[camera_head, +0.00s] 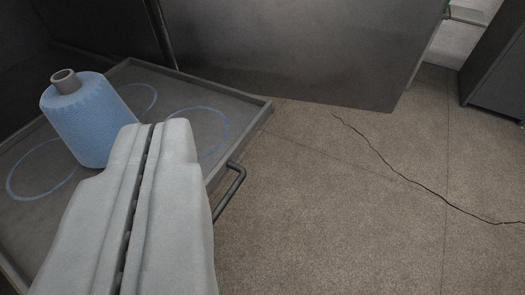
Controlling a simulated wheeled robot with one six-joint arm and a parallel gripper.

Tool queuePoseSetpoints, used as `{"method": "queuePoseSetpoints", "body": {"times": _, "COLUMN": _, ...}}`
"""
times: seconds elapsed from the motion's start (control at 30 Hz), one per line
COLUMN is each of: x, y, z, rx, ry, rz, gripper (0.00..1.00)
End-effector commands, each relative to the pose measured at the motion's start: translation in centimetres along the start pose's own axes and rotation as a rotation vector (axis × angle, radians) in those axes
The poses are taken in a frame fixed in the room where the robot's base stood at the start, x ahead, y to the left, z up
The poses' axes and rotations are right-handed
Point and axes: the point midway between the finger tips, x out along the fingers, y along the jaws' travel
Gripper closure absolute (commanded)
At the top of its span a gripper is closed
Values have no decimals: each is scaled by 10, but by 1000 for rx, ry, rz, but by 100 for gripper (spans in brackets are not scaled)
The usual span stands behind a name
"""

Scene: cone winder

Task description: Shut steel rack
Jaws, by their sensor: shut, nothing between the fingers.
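The steel rack shows as a pulled-out grey tray (255,103) with a low rim, at the left. A dark bar handle (232,190) sticks out from its right side. A blue yarn cone (88,120) with a grey-brown tube top stands on the tray, tilted in the picture. Blue rings are marked on the tray floor. My gripper (158,128) is shut and empty. In the picture it covers the near part of the tray, left of the handle. I cannot tell its height above the tray.
A large grey metal panel (300,45) stands behind the tray. A dark cabinet (497,70) is at the upper right. The speckled floor (330,220) right of the handle is clear, with a thin dark crack across it.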

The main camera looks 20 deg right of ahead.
Motion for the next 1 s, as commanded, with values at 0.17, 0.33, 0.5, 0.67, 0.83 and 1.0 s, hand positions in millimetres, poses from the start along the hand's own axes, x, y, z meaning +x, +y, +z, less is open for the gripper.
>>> {"method": "queuePoseSetpoints", "body": {"times": 0.17, "x": 51, "y": 20, "z": 14, "rx": 70, "ry": -125, "rz": 41, "gripper": 100}}
{"method": "queuePoseSetpoints", "body": {"times": 0.33, "x": 94, "y": 40, "z": 30, "rx": 141, "ry": -236, "rz": 75, "gripper": 100}}
{"method": "queuePoseSetpoints", "body": {"times": 0.5, "x": 136, "y": 62, "z": 50, "rx": 219, "ry": -343, "rz": 104, "gripper": 100}}
{"method": "queuePoseSetpoints", "body": {"times": 0.67, "x": 174, "y": 86, "z": 72, "rx": 298, "ry": -439, "rz": 128, "gripper": 100}}
{"method": "queuePoseSetpoints", "body": {"times": 0.83, "x": 211, "y": 112, "z": 97, "rx": 387, "ry": -536, "rz": 149, "gripper": 100}}
{"method": "queuePoseSetpoints", "body": {"times": 1.0, "x": 245, "y": 140, "z": 125, "rx": 481, "ry": -624, "rz": 166, "gripper": 100}}
